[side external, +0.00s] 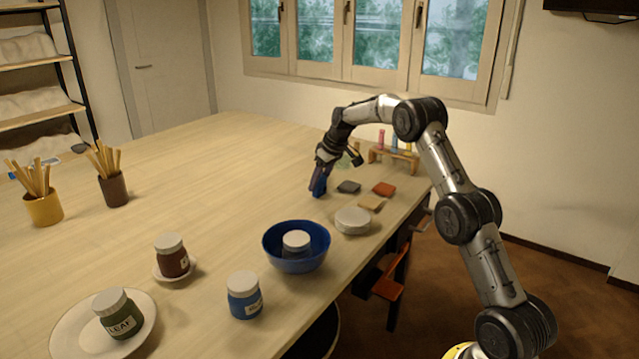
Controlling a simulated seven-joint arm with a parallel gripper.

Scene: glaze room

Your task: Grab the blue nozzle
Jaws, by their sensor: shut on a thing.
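My gripper (320,182) points down over the far right part of the table. It is shut on a small dark blue piece (319,187), which is at or just above the tabletop. The fingers partly hide the piece, and I cannot tell its full shape. A small wooden rack (394,156) stands behind and to the right of my gripper. It holds slim upright nozzle-like pieces: a pink one (381,138), a light blue one (394,142) and a yellow one (408,146). My gripper is apart from the rack.
Grey (349,187), red (384,189) and tan (371,203) flat pieces lie right of my gripper. A round pale lidded thing (352,220) and a blue bowl (283,262) holding a jar stand nearer.

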